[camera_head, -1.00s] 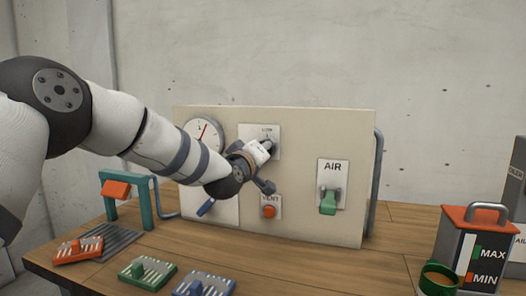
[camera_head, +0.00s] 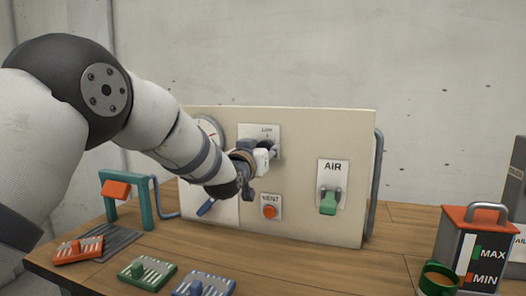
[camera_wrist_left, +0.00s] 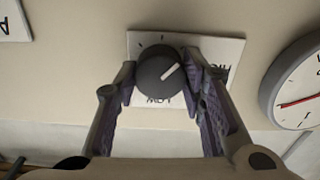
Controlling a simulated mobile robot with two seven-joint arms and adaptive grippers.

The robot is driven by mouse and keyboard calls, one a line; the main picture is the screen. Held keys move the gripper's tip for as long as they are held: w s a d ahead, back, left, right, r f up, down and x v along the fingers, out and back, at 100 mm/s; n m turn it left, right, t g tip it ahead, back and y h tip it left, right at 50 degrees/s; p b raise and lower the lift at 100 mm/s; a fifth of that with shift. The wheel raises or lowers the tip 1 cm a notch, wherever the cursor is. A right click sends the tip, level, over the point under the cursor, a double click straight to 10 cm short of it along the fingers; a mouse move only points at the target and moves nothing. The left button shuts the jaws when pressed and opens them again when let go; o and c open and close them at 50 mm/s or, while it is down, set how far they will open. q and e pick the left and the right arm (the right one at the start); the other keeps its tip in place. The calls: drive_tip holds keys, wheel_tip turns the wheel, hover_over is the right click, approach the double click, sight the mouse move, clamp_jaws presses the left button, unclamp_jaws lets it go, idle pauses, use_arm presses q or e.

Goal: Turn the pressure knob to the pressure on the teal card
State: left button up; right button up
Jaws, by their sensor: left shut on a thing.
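The dark round pressure knob (camera_wrist_left: 160,74) shows in the left wrist view on a white label plate (camera_wrist_left: 226,50) with upside-down lettering. Its white pointer line slants to the upper right there, on the side of partly covered lettering that looks like HIGH. LOW lettering shows below the knob. My left gripper (camera_wrist_left: 160,68) is shut on the knob, one purple-padded finger on each side. In the head view the left gripper (camera_head: 264,158) is at the plate, and it hides most of the knob. I cannot make out a teal card. The right gripper is not in view.
The cream panel (camera_head: 300,130) also carries a round gauge (camera_wrist_left: 298,82), a red VENT button (camera_head: 269,212) and a green AIR switch (camera_head: 328,203). Red, green and blue blocks (camera_head: 203,286) lie on the table in front. A teal frame (camera_head: 140,208) stands left.

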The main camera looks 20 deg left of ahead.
use_arm(q)
drive_tip(key=shift+r, duration=0.2)
idle(0.4)
drive_tip(key=o, duration=1.1)
drive_tip(key=shift+f, duration=0.1)
drive_tip(key=shift+o, duration=0.2)
drive_tip(key=s, duration=1.2)
drive_tip(key=shift+a, duration=0.2)
